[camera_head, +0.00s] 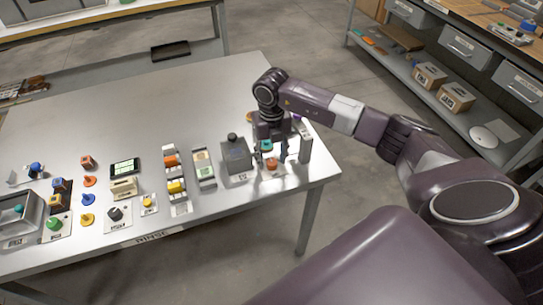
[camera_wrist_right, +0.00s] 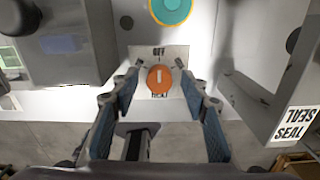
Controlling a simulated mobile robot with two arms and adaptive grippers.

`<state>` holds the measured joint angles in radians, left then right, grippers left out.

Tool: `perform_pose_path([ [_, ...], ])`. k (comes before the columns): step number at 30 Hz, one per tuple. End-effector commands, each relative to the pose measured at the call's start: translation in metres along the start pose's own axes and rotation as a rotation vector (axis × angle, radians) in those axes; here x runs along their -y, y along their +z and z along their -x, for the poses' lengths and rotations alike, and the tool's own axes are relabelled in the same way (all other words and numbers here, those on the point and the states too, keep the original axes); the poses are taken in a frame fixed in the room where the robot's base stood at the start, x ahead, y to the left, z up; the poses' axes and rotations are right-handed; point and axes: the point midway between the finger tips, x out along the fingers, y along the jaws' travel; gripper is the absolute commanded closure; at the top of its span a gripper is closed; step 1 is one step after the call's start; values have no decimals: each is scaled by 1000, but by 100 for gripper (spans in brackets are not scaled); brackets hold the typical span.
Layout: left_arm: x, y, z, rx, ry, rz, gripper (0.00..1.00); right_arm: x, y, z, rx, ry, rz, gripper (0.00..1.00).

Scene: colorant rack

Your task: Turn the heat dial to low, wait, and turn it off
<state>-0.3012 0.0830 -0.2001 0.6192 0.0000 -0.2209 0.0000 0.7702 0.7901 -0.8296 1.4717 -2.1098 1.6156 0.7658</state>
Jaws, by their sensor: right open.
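The heat dial (camera_wrist_right: 160,79) is an orange round knob with a pale pointer line. It sits on a light plate (camera_wrist_right: 150,58) marked OFF at the top and HEAT at the bottom. The pointer line stands roughly upright in the right wrist view, toward OFF. In the head view the orange dial (camera_head: 271,164) is near the table's front right corner. My right gripper (camera_head: 271,156) is open above the dial, with its fingers on either side of it. I cannot tell whether they touch it. My left gripper is not in view.
A teal and orange round piece (camera_wrist_right: 171,9) lies just behind the dial. A grey box (camera_head: 237,157) with a black knob stands to the left, and a grey upright (camera_head: 305,143) labelled SEAL stands to the right. The table (camera_head: 120,95) is clear at the back.

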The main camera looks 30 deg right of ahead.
Motion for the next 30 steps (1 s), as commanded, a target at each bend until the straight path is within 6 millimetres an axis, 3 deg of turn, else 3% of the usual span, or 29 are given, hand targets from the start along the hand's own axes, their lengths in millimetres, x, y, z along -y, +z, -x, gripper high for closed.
perform_pose_path([
  [8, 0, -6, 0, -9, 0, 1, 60, 0, 0, -2, 0, 1, 1, 60],
  [19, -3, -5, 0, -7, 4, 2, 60, 0, 0, -1, 0, 1, 0, 100],
  [30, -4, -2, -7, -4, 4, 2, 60, 0, 1, -3, 1, 1, 64, 100],
])
